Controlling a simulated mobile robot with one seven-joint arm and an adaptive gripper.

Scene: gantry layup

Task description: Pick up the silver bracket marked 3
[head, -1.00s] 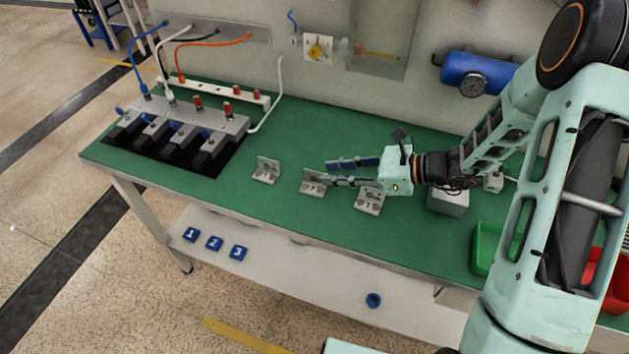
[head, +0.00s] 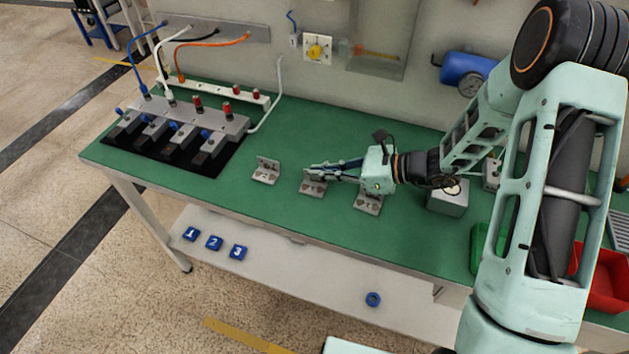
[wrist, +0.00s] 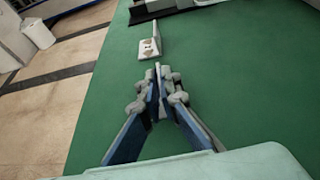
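Three silver brackets stand in a slanting row on the green bench: a left one (head: 265,172), a middle one (head: 313,188) and a right one (head: 368,204). Their markings are too small to read surely. My gripper (head: 313,169) is at the middle bracket's upright plate, its fingers pointing left along the bench. In the wrist view, the fingertips (wrist: 161,78) have come together around what looks like a thin upright plate, seen edge-on. The left bracket (wrist: 149,50) shows beyond them, apart. My fingers hide the middle bracket's base there.
A grey fixture with black slots (head: 185,130) and cables stands at the bench's left end. A grey block (head: 447,198) is behind my wrist. A green bin (head: 479,248) and a red bin (head: 600,290) are right. Bench around the left bracket is clear.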

